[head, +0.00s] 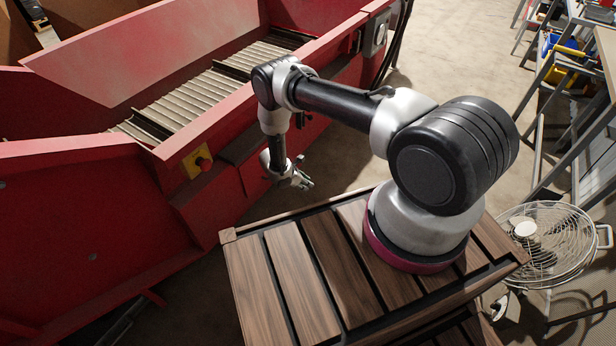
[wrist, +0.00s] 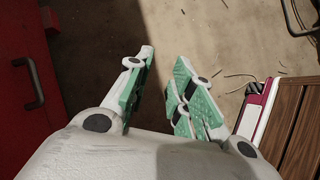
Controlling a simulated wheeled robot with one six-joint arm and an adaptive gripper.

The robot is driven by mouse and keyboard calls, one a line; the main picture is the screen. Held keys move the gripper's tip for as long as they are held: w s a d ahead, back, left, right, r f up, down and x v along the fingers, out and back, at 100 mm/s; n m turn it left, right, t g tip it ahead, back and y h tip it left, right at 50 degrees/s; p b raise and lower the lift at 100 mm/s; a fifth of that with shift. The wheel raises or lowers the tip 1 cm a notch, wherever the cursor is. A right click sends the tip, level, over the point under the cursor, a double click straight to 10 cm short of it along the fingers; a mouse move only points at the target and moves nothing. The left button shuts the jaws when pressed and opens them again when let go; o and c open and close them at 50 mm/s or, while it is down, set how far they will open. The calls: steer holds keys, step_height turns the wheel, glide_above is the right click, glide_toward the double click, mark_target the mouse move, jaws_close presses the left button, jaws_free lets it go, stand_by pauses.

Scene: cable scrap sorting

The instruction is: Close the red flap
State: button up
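A red panel (wrist: 12,110) with a dark bar handle (wrist: 32,84) stands at the left edge of the wrist view, cut off by the frame. It may be the red flap; I cannot tell whether it is open or shut. In the head view the red machine (head: 75,205) fills the left side, and no flap stands out clearly on its near face. My gripper (head: 303,183) hangs beside that face, above the floor. In the wrist view my gripper (wrist: 164,56) shows two green-padded fingers apart with nothing between them. It is clear of the handle, which lies to its left.
A ribbed conveyor bed (head: 205,92) runs inside the machine. A yellow plate with a red button (head: 203,163) is on its near side. A brown slatted platform (head: 300,270) stands in front. A fan (head: 540,240) and shelving are at the right. Bare floor (head: 450,60) lies behind my arm.

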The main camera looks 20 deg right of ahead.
steer(key=shift+m+g, duration=0.4)
steer(key=shift+m, duration=0.3)
steer(key=shift+d+r, duration=0.25)
steer(key=shift+r, duration=0.4)
steer(key=shift+d+r, duration=0.25)
steer(key=shift+r, duration=0.45)
steer(key=shift+d+r, duration=0.25)
steer(key=shift+r, duration=0.4)
